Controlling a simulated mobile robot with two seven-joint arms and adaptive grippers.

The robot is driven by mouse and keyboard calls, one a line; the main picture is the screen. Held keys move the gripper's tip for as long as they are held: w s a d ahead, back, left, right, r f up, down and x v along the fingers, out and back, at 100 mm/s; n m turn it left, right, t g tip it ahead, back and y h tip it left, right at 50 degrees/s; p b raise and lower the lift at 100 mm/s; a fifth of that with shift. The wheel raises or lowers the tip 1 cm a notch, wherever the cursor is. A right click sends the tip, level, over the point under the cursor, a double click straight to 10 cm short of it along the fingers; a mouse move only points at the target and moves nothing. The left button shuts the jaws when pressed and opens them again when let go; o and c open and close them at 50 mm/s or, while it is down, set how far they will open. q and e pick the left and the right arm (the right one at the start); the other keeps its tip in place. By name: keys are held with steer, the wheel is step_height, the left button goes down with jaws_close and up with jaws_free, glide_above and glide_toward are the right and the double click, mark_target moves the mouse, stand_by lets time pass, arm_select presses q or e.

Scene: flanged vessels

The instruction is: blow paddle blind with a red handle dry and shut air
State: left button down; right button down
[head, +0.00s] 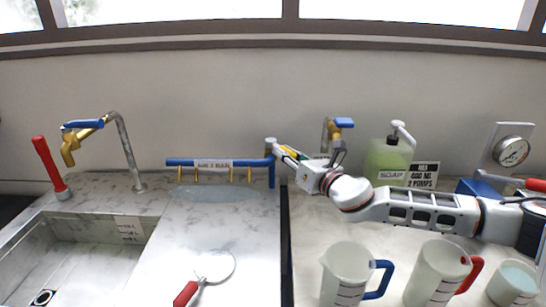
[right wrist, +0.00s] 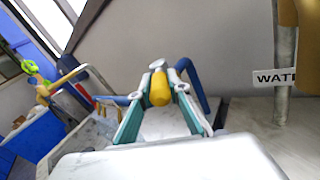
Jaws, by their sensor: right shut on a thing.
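The paddle blind (head: 215,266), a pale round disc with a red handle (head: 186,293), lies on the marble counter at the front, left of the dark divider. The blue air pipe (head: 225,162) with several yellow nozzles stands behind it, with a small sign on it. My right gripper (head: 289,153) is at the right end of this pipe, by its grey-capped post (head: 270,145). In the right wrist view its teal fingers are shut on a yellow lever (right wrist: 159,88). I cannot tell whether air is flowing or whether the blind is wet. My left gripper is not in view.
A sink (head: 75,255) with a brass tap is at left. Right of the divider (head: 286,245) are measuring jugs (head: 343,272), a soap bottle (head: 388,160) and a pressure gauge (head: 512,151). A bluish patch (head: 214,193) lies under the nozzles. Counter around the blind is clear.

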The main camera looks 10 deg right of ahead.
steer(key=shift+w+d+n+g+y+b, duration=0.15)
steer(key=shift+d+n+g+y+b, duration=0.2)
steer(key=shift+n+y+b, duration=0.25)
steer(key=shift+w+d+n+g+y+b, duration=0.2)
steer(key=shift+n+g+y+b, duration=0.15)
steer(key=shift+y, duration=0.45)
steer(key=shift+s, duration=0.1)
steer(key=c, duration=1.9)
jaws_free()
steer(key=v, duration=1.2)
